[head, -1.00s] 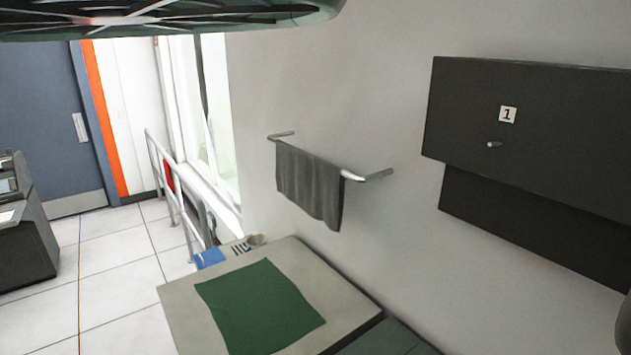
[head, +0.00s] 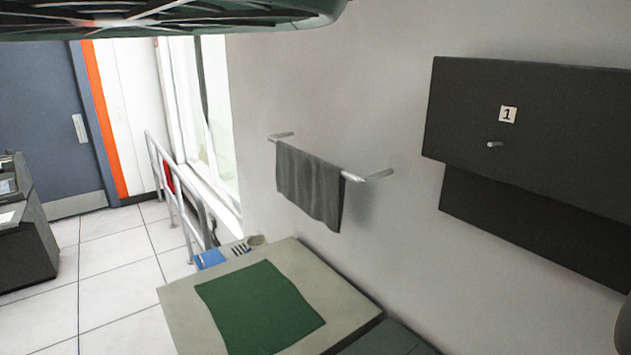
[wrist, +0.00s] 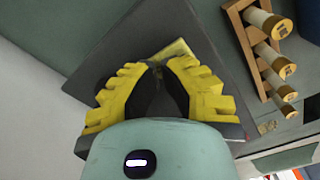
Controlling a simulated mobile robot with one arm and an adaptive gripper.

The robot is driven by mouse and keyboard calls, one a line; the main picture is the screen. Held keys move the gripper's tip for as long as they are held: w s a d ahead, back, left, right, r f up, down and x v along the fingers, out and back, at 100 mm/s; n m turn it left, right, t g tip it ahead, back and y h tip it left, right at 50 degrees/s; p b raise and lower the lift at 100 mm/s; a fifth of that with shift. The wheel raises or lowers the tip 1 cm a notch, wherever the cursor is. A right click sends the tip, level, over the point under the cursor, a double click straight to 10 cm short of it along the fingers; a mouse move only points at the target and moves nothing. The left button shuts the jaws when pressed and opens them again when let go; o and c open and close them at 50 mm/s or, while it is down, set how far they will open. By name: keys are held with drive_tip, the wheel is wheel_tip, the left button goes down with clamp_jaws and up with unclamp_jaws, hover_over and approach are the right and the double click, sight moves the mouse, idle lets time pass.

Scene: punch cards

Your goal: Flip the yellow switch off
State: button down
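My gripper (wrist: 160,72) shows in the wrist view with two ridged yellow fingers and dark inner pads. The fingertips lean toward each other over a dark panel (wrist: 200,35). The dark pads blend with the dark panel, so I cannot tell if there is a gap between the tips. A pale yellow piece (wrist: 176,49) lies on the panel just beyond the right fingertip, partly covered by it. It may be the yellow switch, but its shape and position are unclear. I cannot tell whether the finger touches it. No yellow switch shows in the head view.
In the wrist view, a wooden rack (wrist: 240,25) of pale rolls with yellow ends stands at the right. The head view shows a towel rail (head: 370,176) with a grey towel (head: 310,187), a table (head: 183,305) with a green cloth (head: 260,307), and a dark wall cabinet (head: 560,120).

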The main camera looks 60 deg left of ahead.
drive_tip(key=shift+r+p, duration=1.55)
drive_tip(key=shift+r, duration=1.6)
